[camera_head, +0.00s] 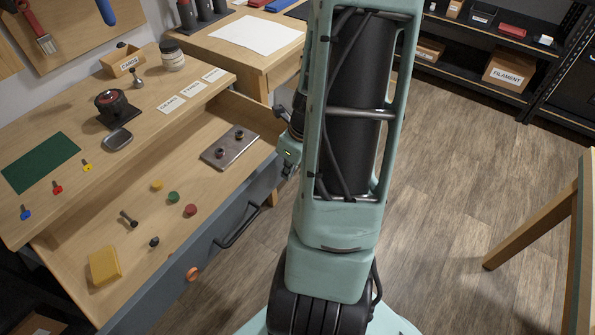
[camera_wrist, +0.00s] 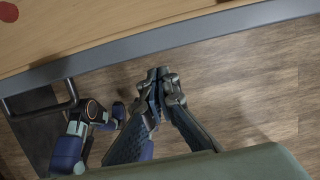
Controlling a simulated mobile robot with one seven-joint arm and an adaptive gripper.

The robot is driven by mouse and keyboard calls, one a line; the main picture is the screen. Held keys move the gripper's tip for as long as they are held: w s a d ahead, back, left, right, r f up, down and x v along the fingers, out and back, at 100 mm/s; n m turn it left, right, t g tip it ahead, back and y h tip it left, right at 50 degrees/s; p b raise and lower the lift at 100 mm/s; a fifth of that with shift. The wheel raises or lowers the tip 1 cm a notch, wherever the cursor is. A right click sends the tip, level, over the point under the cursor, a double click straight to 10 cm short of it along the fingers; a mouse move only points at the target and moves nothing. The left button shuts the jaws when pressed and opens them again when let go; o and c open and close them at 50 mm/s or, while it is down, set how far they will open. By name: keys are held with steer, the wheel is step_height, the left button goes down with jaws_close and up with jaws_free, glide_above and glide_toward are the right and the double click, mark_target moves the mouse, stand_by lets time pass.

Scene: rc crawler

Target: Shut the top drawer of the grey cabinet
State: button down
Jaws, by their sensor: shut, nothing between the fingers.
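The top drawer (camera_head: 185,200) of the grey cabinet stands pulled far out from under the wooden worktop (camera_head: 60,205). Its grey front (camera_head: 200,240) has a black bar handle (camera_head: 238,226). In the wrist view the grey front edge (camera_wrist: 200,38) crosses the top, and the handle (camera_wrist: 40,112) is at the left. My gripper (camera_wrist: 158,76) is shut and empty, outside the drawer on the floor side, to the right of the handle. I cannot tell whether it touches the front. In the head view my arm hides the fingers.
The drawer holds a metal plate (camera_head: 230,148), a yellow block (camera_head: 104,266) and several small coloured pieces. A dark pot-like item (camera_head: 112,103) and a green mat (camera_head: 42,162) lie on the worktop. Wooden floor (camera_head: 445,190) is clear right of my arm; a wooden table leg (camera_head: 530,226) stands farther right.

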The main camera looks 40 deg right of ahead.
steer(key=shift+w+a, duration=0.15)
steer(key=shift+w, duration=0.55)
steer(key=shift+w, duration=0.1)
